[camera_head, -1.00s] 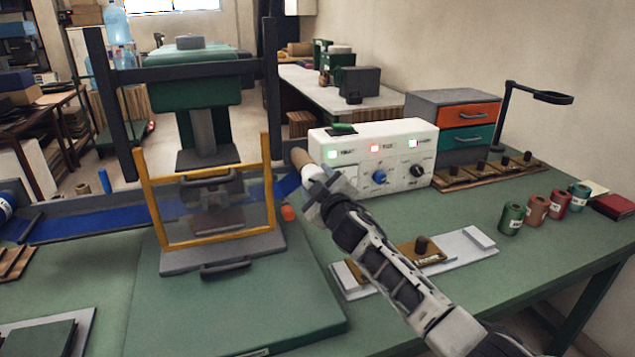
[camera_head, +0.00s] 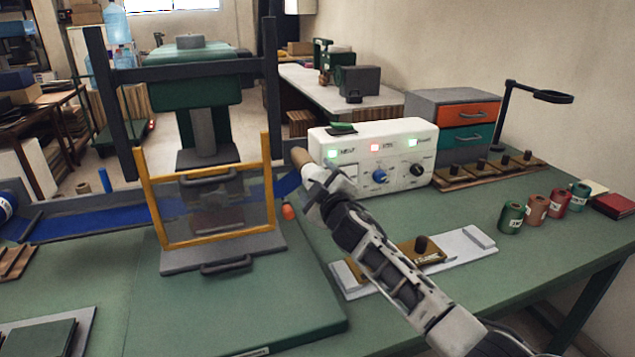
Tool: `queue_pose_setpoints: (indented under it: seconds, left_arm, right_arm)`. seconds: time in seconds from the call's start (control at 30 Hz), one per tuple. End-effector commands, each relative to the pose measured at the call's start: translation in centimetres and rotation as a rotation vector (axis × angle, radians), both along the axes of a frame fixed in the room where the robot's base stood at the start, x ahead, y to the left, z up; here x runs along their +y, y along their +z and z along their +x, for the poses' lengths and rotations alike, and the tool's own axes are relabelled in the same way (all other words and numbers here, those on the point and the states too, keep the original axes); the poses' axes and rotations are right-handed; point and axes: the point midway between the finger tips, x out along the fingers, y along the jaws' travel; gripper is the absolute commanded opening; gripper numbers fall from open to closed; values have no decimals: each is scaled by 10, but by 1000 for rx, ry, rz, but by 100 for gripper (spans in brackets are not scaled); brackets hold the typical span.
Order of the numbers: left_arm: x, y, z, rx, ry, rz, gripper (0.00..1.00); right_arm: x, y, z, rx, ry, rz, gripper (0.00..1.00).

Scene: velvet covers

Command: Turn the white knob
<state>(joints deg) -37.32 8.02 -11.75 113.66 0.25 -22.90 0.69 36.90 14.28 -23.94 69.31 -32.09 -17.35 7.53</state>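The white control box (camera_head: 405,180) stands on the green bench right of the press. Its front has a blue knob (camera_head: 380,177) and a black knob (camera_head: 416,170). I cannot make out a separate white knob; the box's lower left front is partly hidden by my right gripper (camera_head: 312,187). This gripper is in front of that corner, left of the blue knob. A tan cylinder (camera_head: 301,158) with a pale lower part shows at its tip; I cannot tell if it is held. The finger gap cannot be seen. My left gripper is out of view.
The press with a yellow-framed clear guard (camera_head: 213,240) stands close on the left. Several small spools (camera_head: 512,217) stand at the right. The bench between box and spools is clear.

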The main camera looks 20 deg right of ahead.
Motion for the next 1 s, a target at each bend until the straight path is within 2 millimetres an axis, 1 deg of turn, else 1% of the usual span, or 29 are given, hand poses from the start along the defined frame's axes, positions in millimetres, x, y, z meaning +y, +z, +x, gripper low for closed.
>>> queue_pose_setpoints:
  seconds: [0.2, 0.27, 0.37, 0.53, 0.8, 0.9, 1.0]
  left_arm:
    - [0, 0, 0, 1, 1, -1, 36]
    - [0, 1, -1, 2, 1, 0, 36]
    - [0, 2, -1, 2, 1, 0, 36]
    - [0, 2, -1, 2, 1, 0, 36]
    - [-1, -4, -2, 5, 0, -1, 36]
    - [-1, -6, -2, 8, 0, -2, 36]
    - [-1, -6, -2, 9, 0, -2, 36]
  right_arm:
    - [0, 0, -4, -1, -1, 0, 75]
    - [-1, 0, -9, 1, -1, 1, 75]
    - [-1, 0, -23, 0, 0, -1, 75]
    - [-2, -1, -58, 1, 2, -1, 75]
    - [-4, -2, -119, 2, 1, 0, 75]
    - [-5, -2, -137, 1, 1, -1, 75]
    - [-5, -1, -149, 1, 1, 0, 75]
